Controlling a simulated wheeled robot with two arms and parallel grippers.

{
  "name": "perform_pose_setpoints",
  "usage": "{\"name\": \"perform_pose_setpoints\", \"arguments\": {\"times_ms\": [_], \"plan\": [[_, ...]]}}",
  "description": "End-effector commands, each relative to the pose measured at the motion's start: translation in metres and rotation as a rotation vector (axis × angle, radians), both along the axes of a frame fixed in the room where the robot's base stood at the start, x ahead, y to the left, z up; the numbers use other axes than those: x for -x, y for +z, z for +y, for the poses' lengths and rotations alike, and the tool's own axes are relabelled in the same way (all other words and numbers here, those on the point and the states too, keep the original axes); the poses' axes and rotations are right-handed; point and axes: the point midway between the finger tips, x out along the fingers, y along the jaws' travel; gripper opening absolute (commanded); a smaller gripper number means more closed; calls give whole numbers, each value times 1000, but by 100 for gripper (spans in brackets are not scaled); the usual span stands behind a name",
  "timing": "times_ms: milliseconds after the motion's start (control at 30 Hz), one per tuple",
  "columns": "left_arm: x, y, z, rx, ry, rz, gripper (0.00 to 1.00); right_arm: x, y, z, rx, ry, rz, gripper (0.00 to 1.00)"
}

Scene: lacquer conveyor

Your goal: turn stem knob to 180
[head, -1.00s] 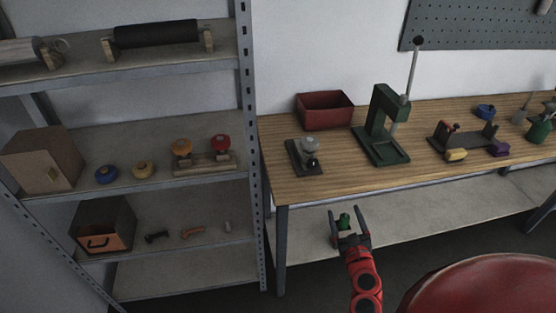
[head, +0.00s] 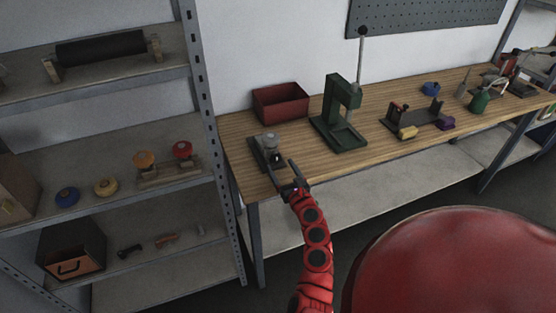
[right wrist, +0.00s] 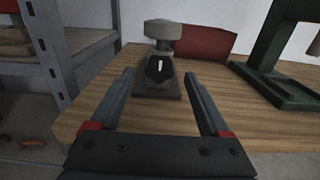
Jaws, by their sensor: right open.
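The stem knob is a grey round cap (head: 270,137) on a short stem, mounted on a dark base plate (head: 257,153) at the left end of the workbench. In the right wrist view the knob (right wrist: 162,30) stands upright, straight ahead; below it a dark body has a white upright mark (right wrist: 160,65). My right gripper (head: 282,167) is open and empty at the bench's front edge, just in front of the fixture. In the right wrist view its fingers (right wrist: 159,74) point at the fixture, one to each side, seemingly short of it. My left gripper is not in view.
A red bin (head: 281,103) stands behind the knob. A green press (head: 338,125) with a tall lever stands to its right. A metal shelf rack (head: 205,110) rises to the left. The bench front between the knob and the press is clear.

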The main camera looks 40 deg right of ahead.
Motion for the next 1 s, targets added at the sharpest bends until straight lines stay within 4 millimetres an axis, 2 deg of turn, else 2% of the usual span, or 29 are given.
{"name": "perform_pose_setpoints", "arguments": {"times_ms": [100,233,600,667,1000], "plan": [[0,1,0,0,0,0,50,-18,1,-4,2,1,-1,80],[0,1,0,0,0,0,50,-29,-1,-6,0,3,1,80],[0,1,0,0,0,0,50,-34,0,-8,0,-1,0,80],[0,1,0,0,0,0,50,-34,0,-8,0,-2,0,71],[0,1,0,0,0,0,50,-33,0,-8,0,-2,0,10]]}}
